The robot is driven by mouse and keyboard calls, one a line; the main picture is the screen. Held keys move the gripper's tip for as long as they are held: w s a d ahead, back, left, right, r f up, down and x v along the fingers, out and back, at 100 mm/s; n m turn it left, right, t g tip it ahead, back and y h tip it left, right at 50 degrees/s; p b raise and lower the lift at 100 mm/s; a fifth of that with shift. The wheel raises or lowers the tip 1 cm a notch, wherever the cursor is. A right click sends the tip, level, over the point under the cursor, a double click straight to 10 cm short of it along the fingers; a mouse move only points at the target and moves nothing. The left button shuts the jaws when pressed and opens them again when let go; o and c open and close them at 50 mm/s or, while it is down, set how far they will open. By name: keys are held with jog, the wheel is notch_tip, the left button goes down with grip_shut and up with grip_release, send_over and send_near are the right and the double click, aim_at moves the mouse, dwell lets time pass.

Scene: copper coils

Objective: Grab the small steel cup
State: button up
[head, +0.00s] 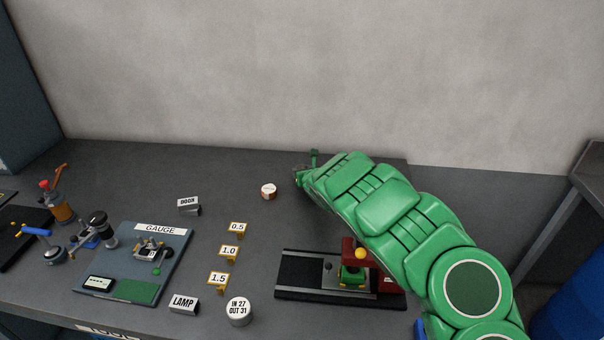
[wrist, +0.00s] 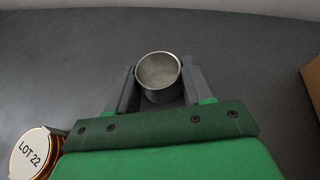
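The small steel cup (wrist: 158,72) is round, silvery and open at the top. In the wrist view it stands between the two dark fingers of my gripper (wrist: 160,88), with its inside showing. Narrow dark gaps seem to show between the cup's lower sides and the fingers, so my gripper looks open around it. In the head view my gripper (head: 303,177) is low at the back of the bench, and I cannot make out the cup there.
A copper coil with a white LOT 22 lid (wrist: 31,154) lies left of my gripper; it also shows in the head view (head: 268,191). A brown block (wrist: 312,85) is at the right edge. A gauge board (head: 165,258) and yellow number stands (head: 229,252) are farther left.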

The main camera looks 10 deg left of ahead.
jog(key=c, duration=0.5)
jog(key=shift+r, duration=0.1)
jog(key=shift+r, duration=1.6)
jog(key=shift+s+d+r, duration=0.2)
jog(key=shift+s+r, duration=0.65)
jog(key=shift+r, duration=0.05)
jog(key=shift+a+r+v, duration=0.35)
jog(key=shift+r+v, duration=0.05)
jog(key=shift+v, duration=1.95)
jog(key=shift+a+r+v, duration=0.3)
jog(key=shift+r+v, duration=0.05)
jog(key=shift+v, duration=2.05)
jog(key=shift+a+r+v, duration=0.35)
jog(key=shift+r+v, duration=0.05)
jog(key=shift+v, duration=1.95)
